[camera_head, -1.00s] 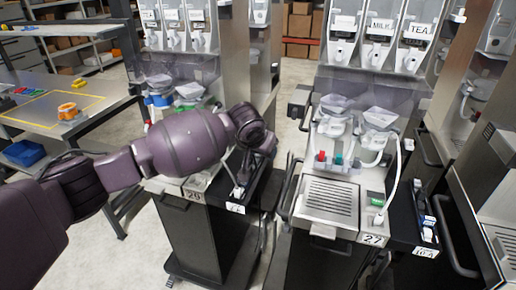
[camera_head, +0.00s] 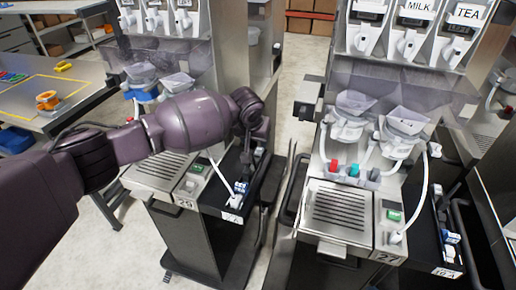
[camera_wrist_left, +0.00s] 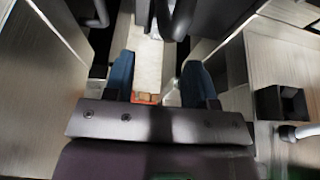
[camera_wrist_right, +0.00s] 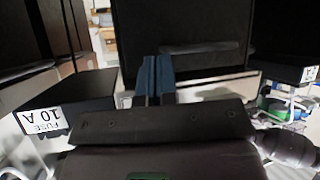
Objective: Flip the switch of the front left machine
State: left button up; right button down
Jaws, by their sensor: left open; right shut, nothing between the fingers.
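The front left machine (camera_head: 183,215), labelled 29, stands left of centre in the head view. A small green switch (camera_head: 197,168) shows on its front panel, beside the drip grille. A black side box with a blue-and-white part (camera_head: 241,187) sits at its right. My left arm reaches across the machine, and its hand hangs above that side box, apart from the green switch. In the left wrist view the left gripper (camera_wrist_left: 159,78) is open, with nothing between its blue fingers. My right gripper (camera_wrist_right: 155,78) is shut and empty in the right wrist view; the head view does not show it.
Machine 27 (camera_head: 345,240) stands to the right, with its own green switch (camera_head: 394,214). A narrow gap separates the machines. A workbench (camera_head: 80,105) with an orange object (camera_head: 47,100) is at left. A "FUSE 10 A" label (camera_wrist_right: 42,118) appears upside down in the right wrist view.

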aim_at(259, 151)
pick_arm(q)
jog(key=x, duration=0.6)
jog(key=shift+w+f+b, duration=0.25)
jog(key=shift+f+b, duration=0.1)
jog(key=shift+b, duration=0.05)
pick_arm(e)
jog(key=shift+w+a, duration=0.15)
jog(key=shift+w, duration=0.6)
jog(key=shift+s+f, duration=0.1)
jog(key=shift+s, duration=0.05)
